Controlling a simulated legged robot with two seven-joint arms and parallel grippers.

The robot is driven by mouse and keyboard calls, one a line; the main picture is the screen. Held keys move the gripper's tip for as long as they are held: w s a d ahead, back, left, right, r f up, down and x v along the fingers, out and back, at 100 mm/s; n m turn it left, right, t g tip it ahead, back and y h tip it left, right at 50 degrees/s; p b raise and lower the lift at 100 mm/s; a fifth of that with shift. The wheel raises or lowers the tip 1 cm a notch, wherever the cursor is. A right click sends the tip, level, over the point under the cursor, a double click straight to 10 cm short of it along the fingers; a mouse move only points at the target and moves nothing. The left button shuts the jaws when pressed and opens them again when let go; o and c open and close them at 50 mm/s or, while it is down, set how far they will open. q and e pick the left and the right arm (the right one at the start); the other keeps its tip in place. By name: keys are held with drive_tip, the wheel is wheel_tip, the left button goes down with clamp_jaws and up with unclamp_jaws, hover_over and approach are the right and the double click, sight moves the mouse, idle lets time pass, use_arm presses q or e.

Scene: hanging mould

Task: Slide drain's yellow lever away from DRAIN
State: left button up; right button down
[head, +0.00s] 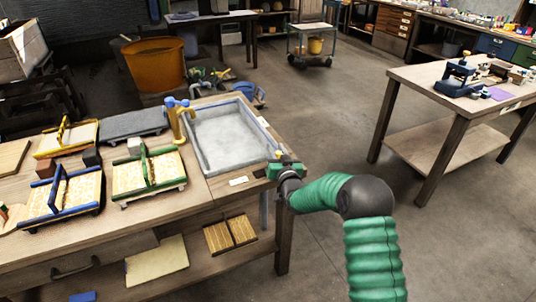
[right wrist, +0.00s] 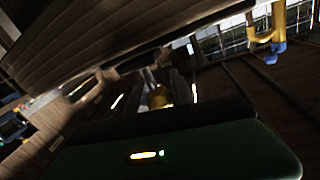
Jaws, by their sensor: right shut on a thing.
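The grey sink basin (head: 228,135) is set into the right end of the wooden bench. My right gripper (head: 284,168), green, is at the basin's near right corner. It is shut on the drain's yellow lever, of which only a small yellow bit (head: 278,154) shows beside the gripper. In the dark right wrist view a yellow piece (right wrist: 161,97) shows at the gripper. A small white label (head: 238,181) lies on the bench front left of the gripper; its lettering is too small to read. My left gripper is not in view.
A yellow tap with a blue top (head: 177,118) stands at the basin's left edge. Framed moulds with blue (head: 62,195) and green (head: 149,172) handles lie farther left. Another wooden table (head: 440,85) stands right, across open floor (head: 330,130).

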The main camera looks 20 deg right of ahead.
drive_tip(key=shift+d, duration=0.25)
drive_tip(key=c, duration=1.5)
unclamp_jaws()
drive_tip(key=shift+o, duration=2)
drive_tip(key=shift+d, duration=0.2)
drive_tip(key=shift+s+a, duration=0.2)
drive_tip(key=shift+s, duration=0.05)
drive_tip(key=s+a+p, duration=0.2)
drive_tip(key=s+a, duration=0.1)
drive_tip(key=s, duration=1.3)
drive_tip(key=shift+f, duration=0.1)
